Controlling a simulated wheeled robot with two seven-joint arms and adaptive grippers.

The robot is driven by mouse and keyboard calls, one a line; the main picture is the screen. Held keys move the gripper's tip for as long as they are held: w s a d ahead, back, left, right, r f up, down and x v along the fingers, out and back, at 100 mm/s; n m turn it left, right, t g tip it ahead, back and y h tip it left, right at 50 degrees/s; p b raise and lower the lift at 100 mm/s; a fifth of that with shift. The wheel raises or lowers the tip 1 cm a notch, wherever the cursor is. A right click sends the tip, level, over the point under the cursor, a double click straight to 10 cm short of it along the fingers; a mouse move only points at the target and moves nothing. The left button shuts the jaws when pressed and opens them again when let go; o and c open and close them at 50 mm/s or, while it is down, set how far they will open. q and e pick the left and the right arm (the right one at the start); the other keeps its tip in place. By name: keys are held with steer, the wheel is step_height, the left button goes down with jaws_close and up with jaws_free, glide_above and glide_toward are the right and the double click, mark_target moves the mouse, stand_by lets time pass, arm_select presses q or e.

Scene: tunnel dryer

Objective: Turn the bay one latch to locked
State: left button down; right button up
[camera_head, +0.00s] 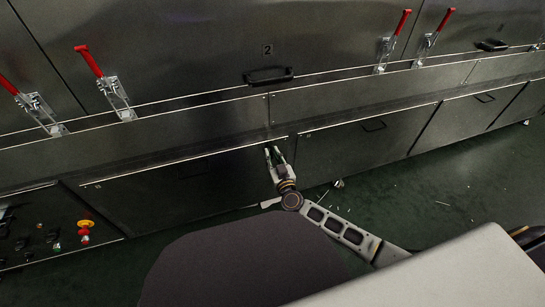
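Several toggle latches with red handles are fixed along the dark metal panels. One latch (105,82) is left of the middle, with its red handle tilted up and left. Another latch (35,107) is at the left edge. Two more latches, one (391,42) and another (428,42), stand at the upper right with their handles raised. Only the bay label "2" (267,50) is readable, so I cannot tell which latch is bay one's. My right gripper (273,151) is open and empty in front of the lower panels, away from every latch. My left gripper is out of view.
A black door handle (268,76) sits below the label. A rail (190,98) runs across the panels. A control panel with a red and yellow stop button (85,225) is at lower left. Small scraps lie on the green floor (450,195) at right.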

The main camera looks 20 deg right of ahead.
jaws_close()
